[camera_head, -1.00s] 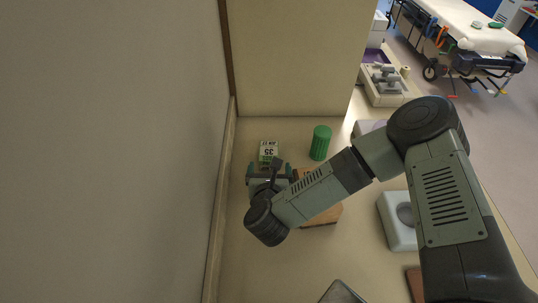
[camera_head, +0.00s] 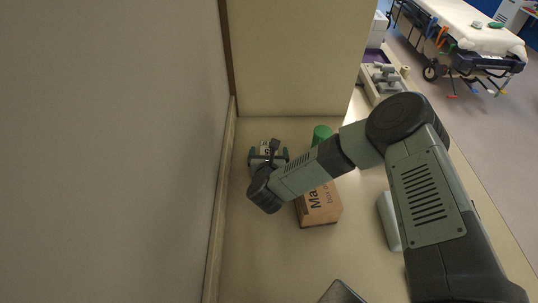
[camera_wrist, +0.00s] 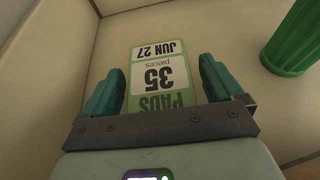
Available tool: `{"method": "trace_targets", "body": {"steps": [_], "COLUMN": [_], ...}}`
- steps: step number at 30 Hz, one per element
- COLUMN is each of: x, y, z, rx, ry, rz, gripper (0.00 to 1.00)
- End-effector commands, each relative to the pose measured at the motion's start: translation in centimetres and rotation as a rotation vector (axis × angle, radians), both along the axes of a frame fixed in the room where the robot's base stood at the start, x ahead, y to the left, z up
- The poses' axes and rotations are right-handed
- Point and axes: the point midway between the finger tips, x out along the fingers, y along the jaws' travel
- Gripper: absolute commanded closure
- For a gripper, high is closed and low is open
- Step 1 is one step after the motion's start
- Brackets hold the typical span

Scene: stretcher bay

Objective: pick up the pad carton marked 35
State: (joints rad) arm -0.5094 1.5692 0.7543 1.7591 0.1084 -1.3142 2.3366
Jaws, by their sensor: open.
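The pad carton marked 35 (camera_wrist: 158,75) is green and white, printed "PADS", "35 pieces" and "JUN 27". In the wrist view it lies between the two teal fingers of my gripper (camera_wrist: 160,85), its label appearing upside down. The fingers stand apart, one on each side of the carton, with a small gap visible on each side. In the head view my gripper (camera_head: 268,155) is over the carton (camera_head: 267,147), which is mostly hidden behind it. I cannot tell how far down the fingers reach beside it.
A green ribbed cylinder (camera_wrist: 292,40) stands to the right of the carton; it also shows in the head view (camera_head: 321,134). A brown box (camera_head: 320,207) sits nearer, under my arm. A wall (camera_head: 226,190) runs close on the left and a panel (camera_head: 300,60) stands behind.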

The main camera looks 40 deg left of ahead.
Motion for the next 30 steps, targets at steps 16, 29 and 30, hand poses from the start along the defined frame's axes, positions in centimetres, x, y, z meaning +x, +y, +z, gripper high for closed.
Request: {"method": "trace_targets", "body": {"steps": [16, 29, 30], "x": [0.0, 0.1, 0.1], "y": [0.0, 0.0, 0.0], "z": [0.1, 5.4, 6.2], "rx": [0.001, 0.004, 0.003], "ry": [-0.001, -0.003, -0.002], "rz": [0.0, 0.0, 0.0], "gripper": [0.69, 0.69, 0.69]}}
